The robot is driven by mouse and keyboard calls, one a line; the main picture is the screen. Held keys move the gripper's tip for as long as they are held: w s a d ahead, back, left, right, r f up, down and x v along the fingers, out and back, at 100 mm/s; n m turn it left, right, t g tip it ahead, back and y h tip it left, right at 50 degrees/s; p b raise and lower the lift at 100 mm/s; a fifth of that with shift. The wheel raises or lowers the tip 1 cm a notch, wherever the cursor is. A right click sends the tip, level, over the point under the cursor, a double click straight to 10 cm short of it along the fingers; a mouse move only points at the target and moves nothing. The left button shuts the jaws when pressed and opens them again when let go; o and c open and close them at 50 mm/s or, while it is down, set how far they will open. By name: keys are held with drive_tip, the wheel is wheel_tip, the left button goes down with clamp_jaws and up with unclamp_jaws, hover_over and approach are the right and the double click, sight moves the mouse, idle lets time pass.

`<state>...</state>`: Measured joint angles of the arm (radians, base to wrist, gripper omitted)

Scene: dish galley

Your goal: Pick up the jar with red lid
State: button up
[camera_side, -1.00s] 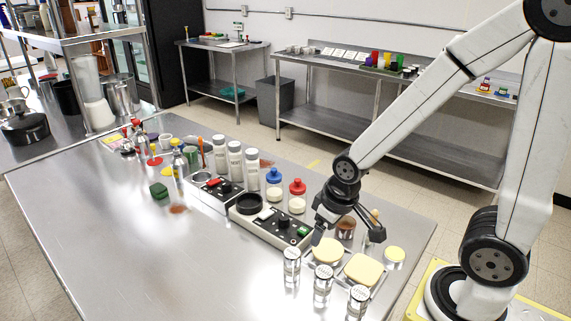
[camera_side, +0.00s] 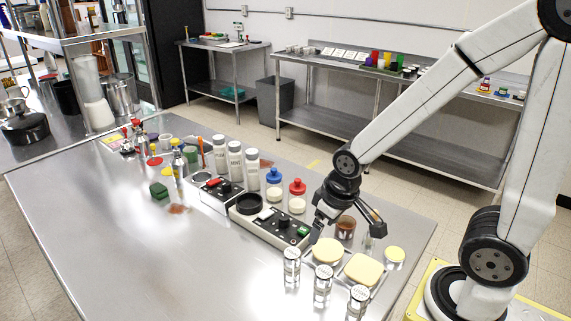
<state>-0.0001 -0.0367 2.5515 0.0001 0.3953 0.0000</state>
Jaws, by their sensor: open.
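The jar with red lid (camera_side: 297,187) stands upright on the steel table, with a pale body below its lid. It is just left of my gripper. A similar jar with a blue lid (camera_side: 274,177) stands beside it, farther left. My gripper (camera_side: 348,228) is open and points down, to the right of the red-lidded jar and not around it. A brown-filled jar (camera_side: 345,229) shows between its fingers; I cannot tell how close they are to it.
White bottles (camera_side: 236,160) stand behind left. Yellow-topped containers (camera_side: 362,269) and clear jars with metal lids (camera_side: 323,284) stand at the near right. The table's left front is clear.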

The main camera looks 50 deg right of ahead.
drive_tip(key=shift+w+v, duration=0.45)
drive_tip(key=shift+v, duration=1.55)
drive_tip(key=m+t+y, duration=0.7)
drive_tip(key=m+y, duration=0.2)
drive_tip(key=m, duration=1.8)
hover_over(305, 191)
drive_tip(key=s+d, duration=0.3)
drive_tip(key=d, duration=0.1)
wheel_tip(305, 191, down, 12)
drive_tip(key=shift+d+f, duration=0.15)
drive_tip(key=shift+f+y, duration=0.3)
drive_tip(key=shift+f, duration=0.25)
drive_tip(key=shift+x, duration=1.3)
